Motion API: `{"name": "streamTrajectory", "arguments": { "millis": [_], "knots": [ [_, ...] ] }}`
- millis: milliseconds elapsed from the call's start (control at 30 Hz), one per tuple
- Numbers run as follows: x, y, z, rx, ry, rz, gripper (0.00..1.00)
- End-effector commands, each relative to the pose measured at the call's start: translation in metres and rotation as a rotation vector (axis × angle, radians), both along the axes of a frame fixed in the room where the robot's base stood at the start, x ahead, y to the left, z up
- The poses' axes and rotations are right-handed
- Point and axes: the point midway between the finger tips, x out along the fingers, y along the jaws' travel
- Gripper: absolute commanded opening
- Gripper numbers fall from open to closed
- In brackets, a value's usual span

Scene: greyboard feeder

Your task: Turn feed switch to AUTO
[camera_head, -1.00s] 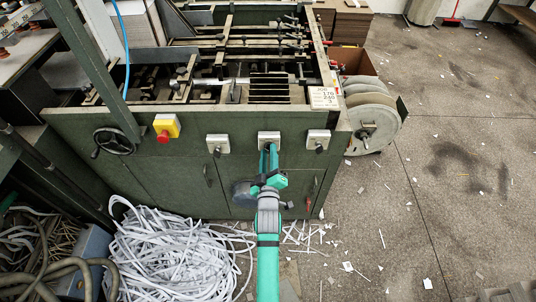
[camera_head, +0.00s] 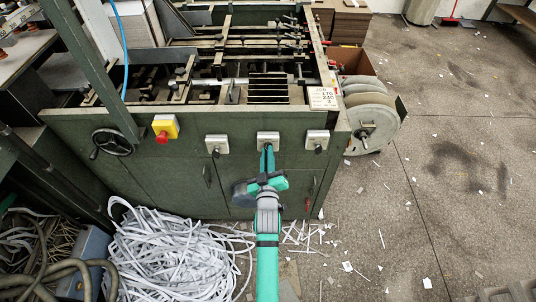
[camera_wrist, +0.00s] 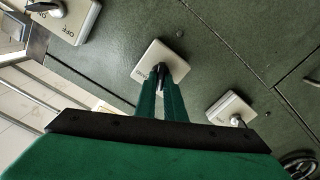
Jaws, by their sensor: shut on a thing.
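Three rotary switches on square pale plates sit in a row on the green machine front. My gripper (camera_head: 267,149) is at the middle switch (camera_head: 268,136), with its green fingers closed around the dark knob. The wrist view shows the fingertips (camera_wrist: 161,84) on that knob, in front of the middle plate (camera_wrist: 153,52). The fingers hide most of its lettering and the pointer's setting. The right switch (camera_head: 317,139) shows at the wrist view's upper left with OFF lettering (camera_wrist: 70,32). The left switch (camera_head: 217,145) shows at the wrist view's right (camera_wrist: 229,106). No AUTO mark is readable.
A yellow box with a red button (camera_head: 164,136) and a handwheel (camera_head: 112,142) are on the panel's left. White paper strips (camera_head: 170,255) pile on the floor there. Large reels (camera_head: 372,122) stand at the machine's right. Open floor with scraps lies further right.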

Motion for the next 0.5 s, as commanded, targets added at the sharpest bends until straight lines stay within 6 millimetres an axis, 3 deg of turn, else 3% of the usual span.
{"name": "streamTrajectory", "arguments": {
  "millis": [500],
  "knots": [
    [0.0007, -0.0063, 0.0027, 0.386, -0.003, -0.006, 0.0]
  ]
}}
